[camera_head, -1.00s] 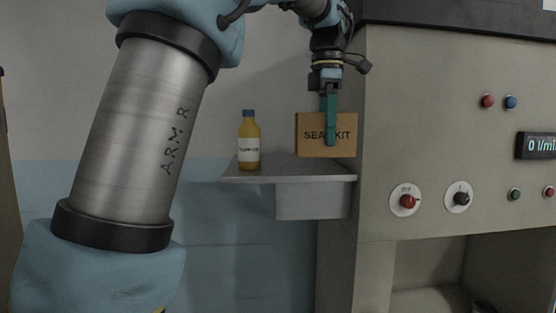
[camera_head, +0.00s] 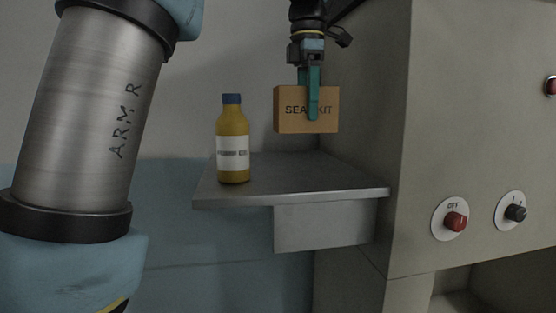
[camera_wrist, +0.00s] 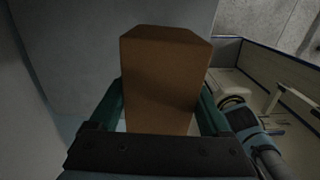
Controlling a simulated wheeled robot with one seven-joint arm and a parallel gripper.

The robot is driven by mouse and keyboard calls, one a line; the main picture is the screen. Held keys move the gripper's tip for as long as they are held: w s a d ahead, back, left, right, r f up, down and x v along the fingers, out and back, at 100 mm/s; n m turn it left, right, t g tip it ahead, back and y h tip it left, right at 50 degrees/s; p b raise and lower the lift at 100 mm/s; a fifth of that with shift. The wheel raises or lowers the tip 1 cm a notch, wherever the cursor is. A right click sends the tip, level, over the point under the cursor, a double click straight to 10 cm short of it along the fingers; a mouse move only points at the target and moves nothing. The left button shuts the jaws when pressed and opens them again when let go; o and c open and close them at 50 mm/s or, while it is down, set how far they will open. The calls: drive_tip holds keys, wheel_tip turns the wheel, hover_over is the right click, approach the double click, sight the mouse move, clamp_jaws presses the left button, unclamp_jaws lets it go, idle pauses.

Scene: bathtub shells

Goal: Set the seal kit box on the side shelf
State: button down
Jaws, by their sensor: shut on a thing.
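The seal kit box (camera_head: 292,122) is a brown carton with dark lettering, partly covered by a green finger. My gripper (camera_head: 313,112) is shut on it from above. The box hangs upright over the grey side shelf (camera_head: 350,187), and a gap shows between its bottom edge and the shelf top in the head view. In the wrist view the box (camera_wrist: 163,85) sits between the two green fingers (camera_wrist: 165,112). Its far side is hidden.
A yellow bottle (camera_head: 233,165) with a blue cap stands on the shelf's left part. A grey machine panel (camera_head: 410,150) with a red knob (camera_head: 455,222) rises right of the shelf. The shelf's middle and right are bare.

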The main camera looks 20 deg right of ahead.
wheel_tip(320, 180, down, 9)
drive_tip(key=shift+f+p, duration=0.1)
drive_tip(key=shift+p, duration=0.6)
drive_tip(key=shift+f, duration=0.1)
unclamp_jaws()
wheel_tip(320, 180, up, 11)
drive_tip(key=shift+f+b, duration=0.1)
drive_tip(key=shift+b, duration=0.4)
drive_tip(key=shift+r, duration=0.7)
drive_tip(key=shift+s, duration=0.1)
